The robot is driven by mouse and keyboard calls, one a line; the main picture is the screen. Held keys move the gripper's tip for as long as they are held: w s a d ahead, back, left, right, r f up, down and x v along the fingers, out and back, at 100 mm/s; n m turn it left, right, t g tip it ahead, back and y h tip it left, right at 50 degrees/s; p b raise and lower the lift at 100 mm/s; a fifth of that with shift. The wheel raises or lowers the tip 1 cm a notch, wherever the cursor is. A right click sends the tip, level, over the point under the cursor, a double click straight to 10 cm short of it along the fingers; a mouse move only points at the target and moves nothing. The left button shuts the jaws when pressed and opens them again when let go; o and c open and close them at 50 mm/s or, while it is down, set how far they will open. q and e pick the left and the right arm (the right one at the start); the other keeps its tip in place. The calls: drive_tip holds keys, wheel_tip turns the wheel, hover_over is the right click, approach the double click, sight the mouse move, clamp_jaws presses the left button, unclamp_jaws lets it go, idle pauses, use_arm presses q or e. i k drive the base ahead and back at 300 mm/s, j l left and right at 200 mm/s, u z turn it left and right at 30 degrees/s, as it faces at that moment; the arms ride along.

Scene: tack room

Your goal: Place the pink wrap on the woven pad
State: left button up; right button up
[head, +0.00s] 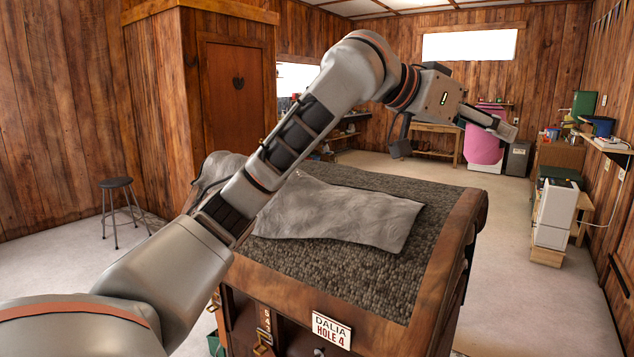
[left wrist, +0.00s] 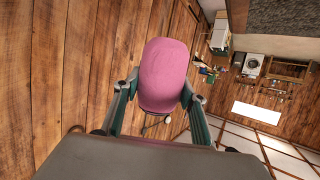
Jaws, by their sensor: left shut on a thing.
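The pink wrap (head: 484,148) is a smooth, rounded pink bundle held in the air beyond the far right corner of the chest. My left gripper (head: 505,129) is shut on it; one finger crosses in front of its upper part in the head view. In the left wrist view the wrap (left wrist: 164,72) sits between the two fingers (left wrist: 160,100). The woven pad (head: 350,275) is the dark grey, coarse surface on top of the wooden chest. The wrap is apart from the pad. My left arm hides part of the pad. My right gripper is not in view.
A crumpled grey cloth (head: 340,215) covers the pad's middle and left; bare pad shows in front and to the right. The chest (head: 450,265) has a raised wooden rim. A stool (head: 117,200) stands left, and a cluttered bench (head: 560,160) lines the right wall.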

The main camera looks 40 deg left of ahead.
sight(367, 185)
drive_tip(key=i+l+u, duration=0.1)
drive_tip(key=u, duration=0.3)
drive_tip(key=i+l+u, duration=0.15)
drive_tip(key=u, duration=0.3)
drive_tip(key=i+l+u, duration=0.15)
drive_tip(key=u, duration=0.25)
drive_tip(key=i+l+u, duration=0.1)
drive_tip(key=l+u, duration=0.15)
drive_tip(key=u, duration=0.15)
drive_tip(key=i+l+u, duration=0.1)
drive_tip(key=l+u, duration=0.15)
drive_tip(key=u, duration=0.2)
drive_tip(key=i+l+u, duration=0.15)
drive_tip(key=l, duration=0.5)
drive_tip(key=l+u, duration=0.15)
drive_tip(key=l, duration=0.5)
drive_tip(key=i+l+u, duration=0.1)
drive_tip(key=l, duration=0.45)
drive_tip(key=i+l+u, duration=0.1)
drive_tip(key=l, duration=0.5)
drive_tip(key=i+l+u, duration=0.1)
drive_tip(key=l, duration=0.45)
drive_tip(key=i+l+u, duration=0.1)
drive_tip(key=l, duration=0.5)
